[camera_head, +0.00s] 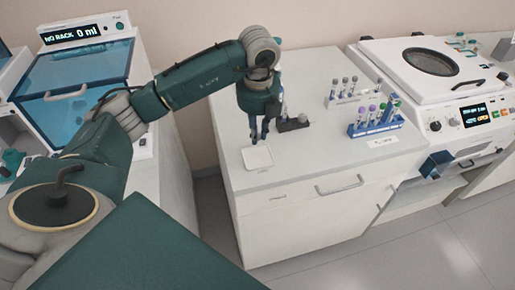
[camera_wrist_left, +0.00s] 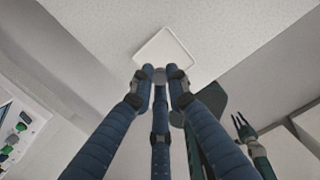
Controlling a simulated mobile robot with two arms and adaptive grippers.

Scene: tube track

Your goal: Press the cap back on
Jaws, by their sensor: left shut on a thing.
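My left gripper (camera_head: 259,137) points straight down over the counter, just behind and above a white square pad (camera_head: 257,157). In the left wrist view its fingers (camera_wrist_left: 160,75) are closed together on a small greyish piece, probably the cap; it is mostly hidden between the fingertips. A tube (camera_head: 283,106) stands upright in a small dark holder (camera_head: 294,124) just right of the gripper, partly hidden by it. I cannot tell whether the tube's top is bare. My right gripper (camera_wrist_left: 239,120) shows small in the left wrist view, its fingers apart and empty.
A blue rack (camera_head: 375,128) of capped tubes and a paler rack (camera_head: 345,98) behind it stand to the right on the counter. A centrifuge (camera_head: 430,75) is farther right. A blue-lidded machine (camera_head: 75,75) reading "NO RACK" is at left. The counter's front is clear.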

